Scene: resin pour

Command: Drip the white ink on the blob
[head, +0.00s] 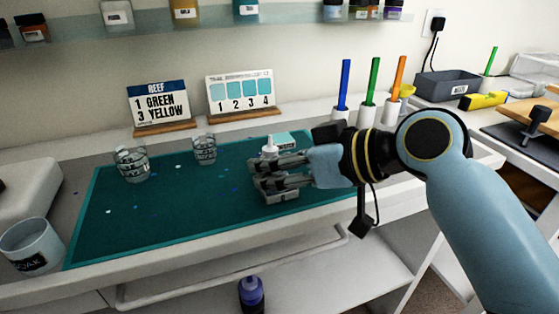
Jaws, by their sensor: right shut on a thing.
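My right gripper (266,174) reaches in from the right over the teal mat. I cannot make out a resin blob. My left gripper is not in view.
Two clear cups, one at the left (131,164) and one farther back (204,149), stand on the teal mat (150,215). Two cards (159,104) stand behind. A soak cup (32,246) is front left. Coloured sticks (344,85) stand back right. The mat's front left is mostly clear.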

